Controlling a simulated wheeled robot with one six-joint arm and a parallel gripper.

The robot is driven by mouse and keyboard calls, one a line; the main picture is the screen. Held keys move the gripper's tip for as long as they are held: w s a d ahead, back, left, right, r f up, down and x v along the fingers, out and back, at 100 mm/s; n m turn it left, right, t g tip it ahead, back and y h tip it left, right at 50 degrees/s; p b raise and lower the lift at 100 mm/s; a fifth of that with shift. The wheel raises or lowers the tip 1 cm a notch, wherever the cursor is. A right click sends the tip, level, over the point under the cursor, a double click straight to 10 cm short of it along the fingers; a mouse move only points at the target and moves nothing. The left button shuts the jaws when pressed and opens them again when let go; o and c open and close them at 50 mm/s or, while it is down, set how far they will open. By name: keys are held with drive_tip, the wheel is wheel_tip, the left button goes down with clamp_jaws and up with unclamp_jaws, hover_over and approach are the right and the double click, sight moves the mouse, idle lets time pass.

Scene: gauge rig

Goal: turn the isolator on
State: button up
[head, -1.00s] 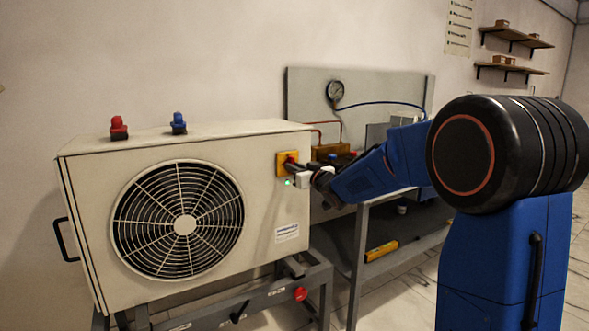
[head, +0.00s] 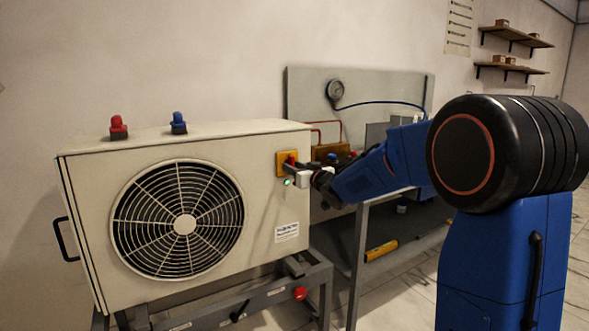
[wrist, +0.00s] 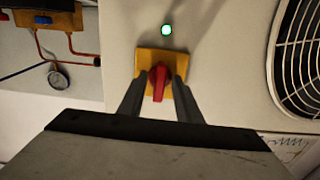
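The isolator is a red knob (wrist: 158,82) on a yellow plate (wrist: 150,60), fixed to the front of the cream fan unit near its right edge. The red knob (head: 292,158) also shows in the head view, partly covered by my gripper (head: 291,168). In the wrist view, my gripper (wrist: 158,90) has one finger on each side of the knob. Narrow gaps show between the fingers and the knob, so it looks open around it. The knob's handle points nearly straight up and down in the wrist view. A green lamp (wrist: 167,30) beside the plate is lit.
The cream unit (head: 90,200) with its fan grille (head: 183,224) stands on a grey frame (head: 318,290). Red and blue caps (head: 118,127) are on top. A bench with a gauge (head: 335,89) and pipes stands behind right. A yellow level (head: 381,250) lies on its lower shelf.

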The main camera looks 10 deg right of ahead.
drive_tip(key=v, duration=1.7)
drive_tip(key=shift+s, duration=0.2)
drive_tip(key=s+d+f+m+g+h, duration=0.2)
drive_tip(key=s+d+f+g+h, duration=0.15)
drive_tip(key=s, duration=0.45)
drive_tip(key=s+d+f+m+g+h, duration=0.2)
drive_tip(key=s+d+f+h, duration=0.15)
drive_tip(key=s, duration=0.55)
drive_tip(key=s+a+f+g, duration=0.1)
drive_tip(key=s+f+g, duration=0.1)
drive_tip(key=s+f, duration=0.2)
drive_tip(key=s+a+f+g+y, duration=0.1)
drive_tip(key=s+a+f+g, duration=0.1)
drive_tip(key=s, duration=0.9)
drive_tip(key=s+a+f+g, duration=0.2)
drive_tip(key=s+f, duration=0.3)
drive_tip(key=s, duration=0.3)
drive_tip(key=shift+a+f+n+g, duration=0.2)
drive_tip(key=shift+f+n+g, duration=0.1)
drive_tip(key=shift+g, duration=0.15)
